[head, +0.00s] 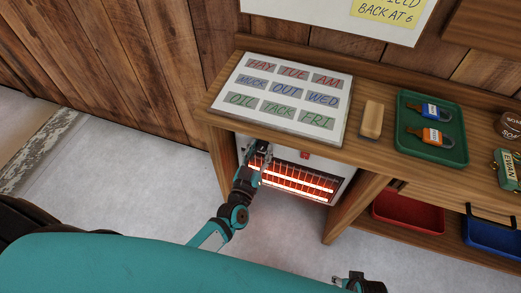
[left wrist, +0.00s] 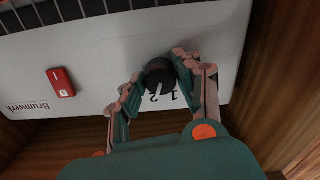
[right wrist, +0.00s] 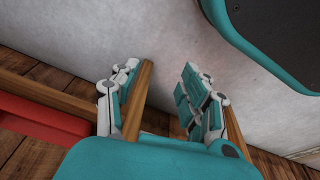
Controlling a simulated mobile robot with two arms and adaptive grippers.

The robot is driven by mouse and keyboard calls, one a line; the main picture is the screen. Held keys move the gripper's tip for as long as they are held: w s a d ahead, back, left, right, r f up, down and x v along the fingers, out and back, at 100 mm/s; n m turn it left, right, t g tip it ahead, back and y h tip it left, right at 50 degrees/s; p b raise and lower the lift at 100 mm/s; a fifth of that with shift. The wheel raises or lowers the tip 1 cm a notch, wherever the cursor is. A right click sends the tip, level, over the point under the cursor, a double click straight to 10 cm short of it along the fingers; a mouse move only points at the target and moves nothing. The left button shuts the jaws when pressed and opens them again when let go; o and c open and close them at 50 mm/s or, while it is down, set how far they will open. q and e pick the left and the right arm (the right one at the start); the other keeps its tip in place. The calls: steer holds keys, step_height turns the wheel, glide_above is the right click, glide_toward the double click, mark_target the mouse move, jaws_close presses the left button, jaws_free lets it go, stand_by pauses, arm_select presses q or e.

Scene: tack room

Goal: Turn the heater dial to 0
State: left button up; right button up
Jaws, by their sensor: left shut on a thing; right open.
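The white heater (head: 337,163) stands under the wooden shelf top, and its bars glow orange. Its white panel (left wrist: 95,60) fills much of the left wrist view. My left gripper (head: 261,152) is at the panel's upper left corner. In the left wrist view my left gripper (left wrist: 157,74) is shut on the black round dial (left wrist: 160,75). My right gripper (right wrist: 162,78) is open and empty, low at the bottom of the head view (head: 360,284).
A red switch (left wrist: 61,82) sits on the heater panel, apart from my left gripper. A word board (head: 228,108), a tan block (head: 372,120) and a green tray (head: 440,152) lie on the shelf top. Red (head: 408,212) and blue (head: 490,236) bins sit below.

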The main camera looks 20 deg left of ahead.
arm_select(q)
steer(key=shift+n, duration=0.3)
steer(key=n, duration=0.3)
steer(key=shift+n, duration=2.2)
steer(key=n, duration=0.2)
steer(key=shift+n+b, duration=0.3)
steer(key=shift+b, duration=0.05)
steer(key=shift+n, duration=0.9)
steer(key=shift+n+b, duration=0.6)
steer(key=shift+n, duration=1.2)
arm_select(e)
step_height(320, 180, up, 6)
steer(key=w, duration=0.2)
steer(key=shift+a+r, duration=0.1)
steer(key=shift+a, duration=0.05)
